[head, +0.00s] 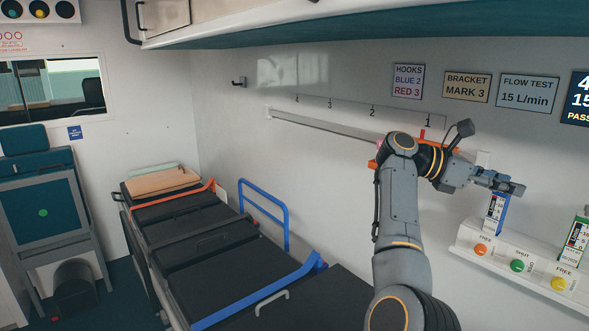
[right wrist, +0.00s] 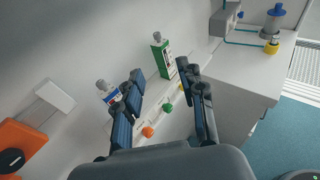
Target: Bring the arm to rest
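My right arm reaches up in the head view, and its gripper (head: 505,184) is in front of the wall, just above a blue flowmeter (head: 496,212). In the right wrist view the right gripper (right wrist: 158,78) has its fingers wide apart with nothing held between them. The blue flowmeter (right wrist: 109,94) shows beyond the left finger, partly hidden by it. A green flowmeter (right wrist: 161,56) shows beyond the gap between the fingers. My left gripper is in neither view.
An orange device (head: 448,146) sits on the wall rail (head: 325,125) near mark 1, partly behind my arm. A ledge (head: 470,243) with coloured knobs lies below the gripper. A stretcher (head: 210,255) with raised blue rails stands left. An overhead cabinet (head: 300,30) spans the top.

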